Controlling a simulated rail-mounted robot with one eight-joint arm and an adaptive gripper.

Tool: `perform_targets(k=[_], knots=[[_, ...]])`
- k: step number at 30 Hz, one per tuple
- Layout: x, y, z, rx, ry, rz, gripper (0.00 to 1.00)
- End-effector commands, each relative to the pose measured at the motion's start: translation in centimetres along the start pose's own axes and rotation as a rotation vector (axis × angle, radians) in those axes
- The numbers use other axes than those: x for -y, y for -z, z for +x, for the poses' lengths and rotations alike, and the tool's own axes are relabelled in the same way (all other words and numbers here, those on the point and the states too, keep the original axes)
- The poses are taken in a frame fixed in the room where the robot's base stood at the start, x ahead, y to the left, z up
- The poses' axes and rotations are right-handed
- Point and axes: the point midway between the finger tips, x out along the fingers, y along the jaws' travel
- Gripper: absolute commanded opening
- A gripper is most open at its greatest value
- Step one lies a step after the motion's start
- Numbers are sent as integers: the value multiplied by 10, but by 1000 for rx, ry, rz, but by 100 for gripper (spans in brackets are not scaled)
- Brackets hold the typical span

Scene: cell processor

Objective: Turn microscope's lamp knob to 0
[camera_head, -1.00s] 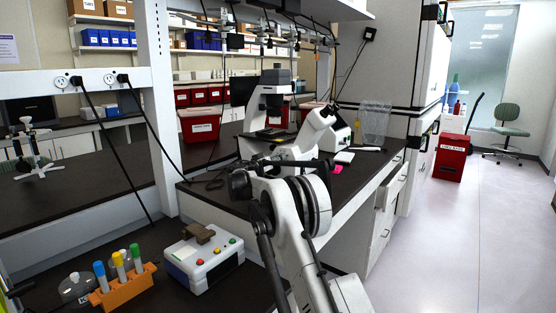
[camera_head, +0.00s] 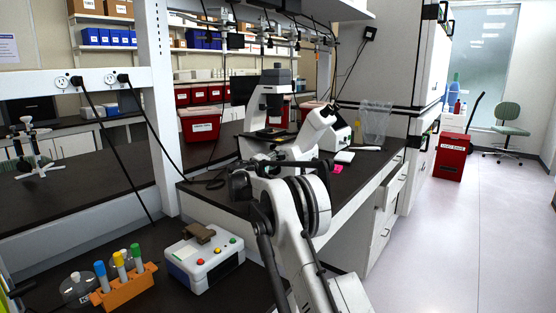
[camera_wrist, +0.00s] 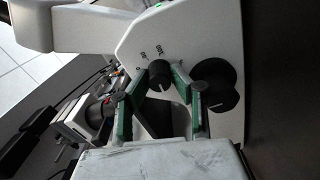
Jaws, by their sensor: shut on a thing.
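The white microscope (camera_head: 316,122) stands on the dark bench in the head view, with its eyepieces toward the right. In the wrist view its white side panel (camera_wrist: 205,38) fills the upper middle. A larger black round knob (camera_wrist: 216,84) lies just right of the right finger. In the head view my arm hides the gripper.
A white control box (camera_head: 203,258) with coloured buttons and an orange tube rack (camera_head: 124,290) stand on the near bench. A pink item (camera_head: 338,169) lies near the microscope at the bench edge.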

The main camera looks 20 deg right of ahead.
Motion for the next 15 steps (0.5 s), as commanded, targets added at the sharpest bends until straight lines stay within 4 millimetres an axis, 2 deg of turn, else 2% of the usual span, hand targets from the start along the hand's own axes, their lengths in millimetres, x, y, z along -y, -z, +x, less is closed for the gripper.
perform_targets(k=[6, 15], knots=[[1, 0, 0, 0, 0, -182, 0], [1, 0, 0, 0, 0, -358, 0]])
